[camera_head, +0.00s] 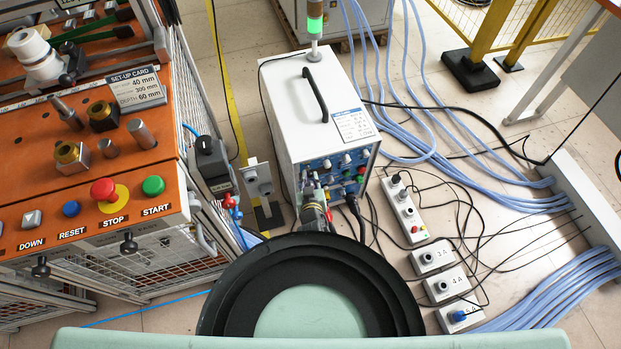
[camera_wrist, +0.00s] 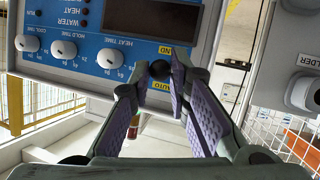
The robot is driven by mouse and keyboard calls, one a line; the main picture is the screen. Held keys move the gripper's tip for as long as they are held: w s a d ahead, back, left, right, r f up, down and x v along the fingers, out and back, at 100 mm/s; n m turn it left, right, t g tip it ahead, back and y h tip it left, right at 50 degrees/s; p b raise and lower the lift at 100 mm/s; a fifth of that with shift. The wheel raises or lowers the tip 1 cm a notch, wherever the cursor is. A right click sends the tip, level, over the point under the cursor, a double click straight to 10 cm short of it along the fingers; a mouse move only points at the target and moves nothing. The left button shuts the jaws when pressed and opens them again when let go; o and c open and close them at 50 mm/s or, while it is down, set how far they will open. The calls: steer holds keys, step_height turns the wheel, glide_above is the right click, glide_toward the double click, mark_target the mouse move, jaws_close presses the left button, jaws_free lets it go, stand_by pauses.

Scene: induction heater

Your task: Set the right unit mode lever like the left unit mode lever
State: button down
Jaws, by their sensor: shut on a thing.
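In the wrist view, a blue panel carries a small lever with a black round knob (camera_wrist: 159,69). It sits between a partly hidden yellow label ending in "AND" (camera_wrist: 176,54) and an "AUTO" label (camera_wrist: 161,86). My gripper (camera_wrist: 168,72) has its purple-padded fingers closed on this knob. In the head view, my gripper (camera_head: 311,187) is at the lower front of the white unit (camera_head: 295,100) and hides the lever there. I cannot make out a second mode lever in either view.
The wrist view shows white timer dials (camera_wrist: 63,50) beside the lever and a "HOLDER" box (camera_wrist: 303,92) at right. In the head view, an orange workstation (camera_head: 150,190) stands left. Cables and small socket boxes (camera_head: 405,208) lie on the floor at right.

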steer(key=shift+w+a+r+n+g+h, duration=0.1)
steer(key=shift+w+r+n+g+h, duration=0.1)
steer(key=shift+r+g, duration=0.45)
steer(key=shift+w+a+r+n+g+h, duration=0.15)
steer(key=shift+r+g, duration=0.2)
steer(key=shift+g, duration=0.6)
steer(key=shift+w+r+g, duration=0.15)
steer(key=shift+r+g, duration=0.2)
steer(key=shift+g, duration=0.55)
steer(key=shift+h, duration=0.25)
steer(key=c, duration=1.5)
jaws_free()
steer(key=shift+d, duration=0.1)
steer(key=v, duration=0.7)
steer(key=shift+r, duration=0.2)
